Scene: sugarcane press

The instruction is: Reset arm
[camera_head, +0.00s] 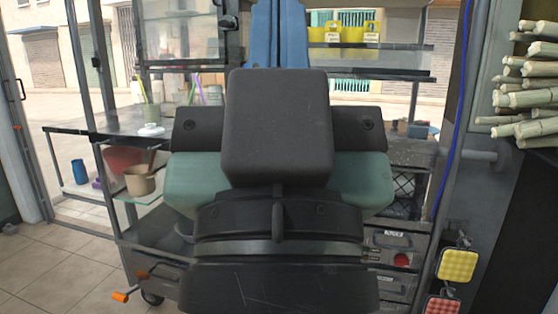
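Dark grey and teal parts that look like my own arm and body (277,125) fill the middle of the view. A dark block faces the camera, with dark curved parts below it and teal parts on both sides. I cannot make out my gripper or its fingers in this view. Nothing held is visible. The middle of the cart behind these parts is hidden.
A metal cart with a glass-sided frame stands ahead; its left counter (120,122) holds a cup with straws (151,117). A tan pot (140,181) and a blue cup (80,172) sit lower left. Sugarcane stalks (535,95) are stacked at right. Tiled floor (50,262) is clear at lower left.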

